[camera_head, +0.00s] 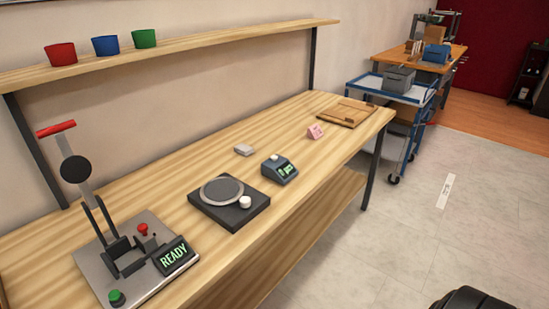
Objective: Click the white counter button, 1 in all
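The counter (280,170) is a small dark blue-grey box on the wooden workbench, right of the black turntable. Its white button (274,157) sits on top, and nothing touches it. Its lit green display (287,169) seems to read 0 pcs, in small characters. Neither my left nor my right gripper is in view.
Left of the counter are the black turntable (229,221) with a white knob (245,202) and the marker press (130,284) showing READY. A grey block (243,150), pink card (315,131) and wooden tray (346,125) lie beyond. A shelf (190,42) with cups overhangs the back.

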